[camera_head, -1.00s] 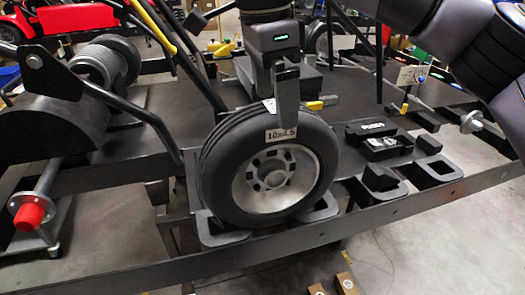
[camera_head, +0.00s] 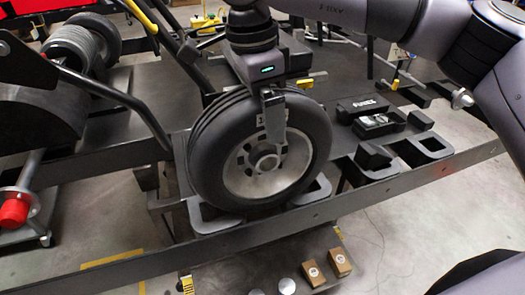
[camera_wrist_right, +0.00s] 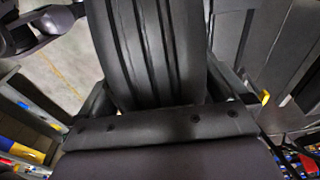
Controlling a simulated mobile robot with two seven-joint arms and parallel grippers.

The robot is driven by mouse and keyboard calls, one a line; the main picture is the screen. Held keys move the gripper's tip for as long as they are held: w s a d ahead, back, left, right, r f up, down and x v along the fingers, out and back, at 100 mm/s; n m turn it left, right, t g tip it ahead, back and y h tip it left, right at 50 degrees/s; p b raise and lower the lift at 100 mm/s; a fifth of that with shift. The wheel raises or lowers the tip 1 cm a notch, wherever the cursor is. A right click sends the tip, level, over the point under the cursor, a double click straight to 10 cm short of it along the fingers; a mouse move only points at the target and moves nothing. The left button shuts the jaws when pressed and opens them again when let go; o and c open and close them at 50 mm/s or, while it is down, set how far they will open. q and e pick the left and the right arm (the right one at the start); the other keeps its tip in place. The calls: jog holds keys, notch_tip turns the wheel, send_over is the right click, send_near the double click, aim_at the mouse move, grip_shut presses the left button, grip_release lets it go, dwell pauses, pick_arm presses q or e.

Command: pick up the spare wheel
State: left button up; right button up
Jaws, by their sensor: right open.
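The spare wheel (camera_head: 205,150), a black tyre on a grey spoked rim, stands upright in a black cradle (camera_head: 215,222) on the kart stand. My right gripper (camera_head: 268,125) is above it, pointing down. One finger hangs in front of the wheel's near face, its tip close to the hub; the other finger is hidden behind the tyre. In the right wrist view the grooved tread (camera_wrist_right: 150,50) lies between the two open fingers, close to the palm. Whether either finger touches the wheel is unclear. My left gripper is not in view.
A black case (camera_head: 365,107) and an open box (camera_head: 380,125) lie on the stand right of the wheel, near an empty cradle (camera_head: 425,148). Small brown boxes (camera_head: 313,272) sit below the front rail.

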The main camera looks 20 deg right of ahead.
jog(key=c, duration=1.5)
jog(key=shift+w+r, duration=0.1)
jog(key=shift+r, duration=0.1)
jog(key=shift+c, duration=1)
jog(key=shift+r, duration=0.1)
